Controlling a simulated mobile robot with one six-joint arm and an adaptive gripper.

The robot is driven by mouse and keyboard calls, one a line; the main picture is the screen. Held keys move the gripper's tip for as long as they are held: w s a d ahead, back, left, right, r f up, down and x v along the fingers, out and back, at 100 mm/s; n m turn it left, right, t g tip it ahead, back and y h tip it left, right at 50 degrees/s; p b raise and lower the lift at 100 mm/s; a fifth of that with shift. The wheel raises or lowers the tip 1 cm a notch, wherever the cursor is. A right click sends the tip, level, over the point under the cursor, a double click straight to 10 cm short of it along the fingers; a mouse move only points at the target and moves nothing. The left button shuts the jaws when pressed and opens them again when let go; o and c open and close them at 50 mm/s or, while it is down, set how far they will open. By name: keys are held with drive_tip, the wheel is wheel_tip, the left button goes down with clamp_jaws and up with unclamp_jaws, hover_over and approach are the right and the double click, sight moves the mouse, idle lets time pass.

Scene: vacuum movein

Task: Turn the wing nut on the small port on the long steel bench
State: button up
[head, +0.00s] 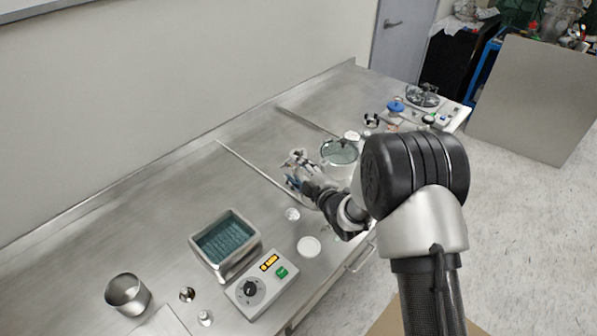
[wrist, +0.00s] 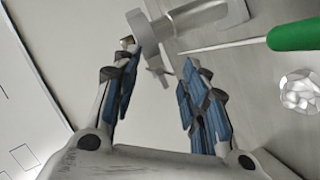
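The long steel bench (head: 75,235) runs along the wall in the head view. My gripper (head: 292,181) is over its middle, beside a small metal port (head: 299,158) that it partly hides. In the wrist view, the grey port (wrist: 150,32) with its clamp lies just past my fingertips. A small light metal piece, seemingly the wing nut (wrist: 157,70), shows in the gap between the tips. My gripper (wrist: 160,77) is open, with blue pads on both fingers apart. I cannot tell whether either finger touches the nut.
A green-handled tool (wrist: 295,34) lies right of the port, its thin shaft pointing at it. A water bath (head: 225,245), a control box (head: 262,283) and a steel beaker (head: 127,293) stand at the near end. A round glass-topped vessel (head: 339,152) stands beyond my gripper.

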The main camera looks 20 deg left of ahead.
drive_tip(key=c, duration=0.8)
drive_tip(key=shift+f+b, duration=0.15)
drive_tip(key=shift+b, duration=0.4)
drive_tip(key=n+t+b, duration=0.1)
drive_tip(key=n+b, duration=0.2)
drive_tip(key=b, duration=0.2)
drive_tip(key=shift+s+f+b, duration=0.1)
drive_tip(key=shift+f+b, duration=0.05)
drive_tip(key=shift+b, duration=0.2)
drive_tip(key=shift+n+t+y, duration=0.4)
drive_tip(key=shift+n+t, duration=0.2)
drive_tip(key=shift+n, duration=0.3)
